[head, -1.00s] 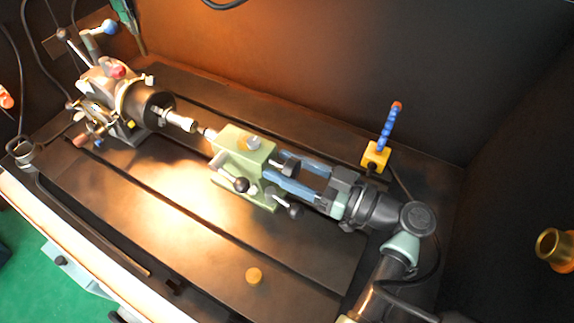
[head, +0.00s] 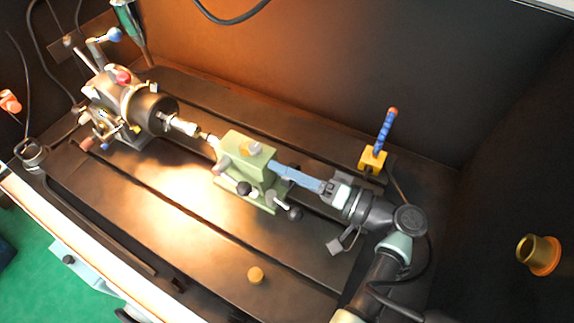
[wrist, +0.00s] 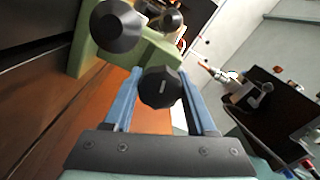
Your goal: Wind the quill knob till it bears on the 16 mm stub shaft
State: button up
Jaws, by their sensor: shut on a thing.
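The green tailstock (head: 242,160) stands mid-table with its quill (head: 208,138) pointing left at the chuck (head: 156,112). The silver stub shaft (head: 181,125) sticks out of the chuck toward the quill. Their ends are very close; I cannot tell if they touch. My gripper (head: 275,170) reaches the tailstock's right end. In the wrist view, the black quill knob (wrist: 161,88) with a pale mark sits between my two blue fingers, which are shut on it. In the head view the fingers hide the knob and overlap almost edge-on.
Black ball-ended levers (head: 294,213) project from the tailstock's front, near my fingers. A yellow block with a blue segmented hose (head: 383,135) stands behind my wrist. The table front is mostly clear.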

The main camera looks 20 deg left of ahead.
jog(key=m+p, duration=0.1)
jog(key=m, duration=0.2)
jog(key=m+p, duration=0.2)
jog(key=shift+r+m, duration=0.2)
jog(key=shift+m, duration=0.2)
jog(key=m+p, duration=0.2)
jog(key=m, duration=0.3)
jog(key=shift+p, duration=0.4)
jog(key=m+p, duration=0.2)
jog(key=m, duration=0.3)
jog(key=shift+f+m, duration=0.1)
jog(key=shift+m, duration=0.3)
jog(key=shift+f+m+p, duration=0.1)
jog(key=shift+m+p, duration=0.95)
jog(key=shift+m, duration=1.25)
jog(key=o, duration=1.4)
